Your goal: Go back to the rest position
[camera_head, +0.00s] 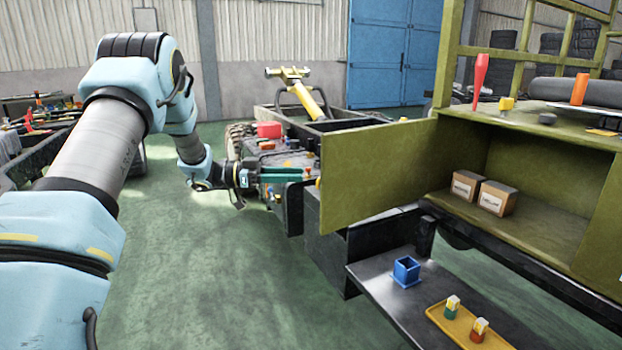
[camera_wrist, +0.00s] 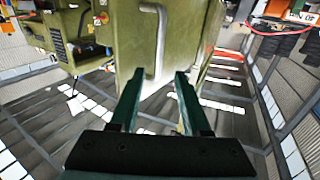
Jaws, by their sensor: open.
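My gripper (camera_head: 308,172) is stretched out ahead of my arm, left of the olive-green cabinet door (camera_head: 375,172). Its jaws are open, and nothing shows between the two green fingers in the wrist view (camera_wrist: 158,78). In the wrist view the door panel (camera_wrist: 195,50) fills the space ahead, with a pale bar handle (camera_wrist: 160,38) on it. The fingertips appear just below the handle in that picture; whether they touch the door I cannot tell. The door stands swung open from the cabinet (camera_head: 540,165).
Two cardboard boxes (camera_head: 480,193) sit inside the cabinet. A low dark shelf (camera_head: 385,300) holds a blue square bin (camera_head: 406,271) and a yellow tray (camera_head: 470,328) with two small items. Cluttered machinery (camera_head: 275,160) lies behind my gripper. The green floor (camera_head: 200,270) is clear between my arm and the shelf.

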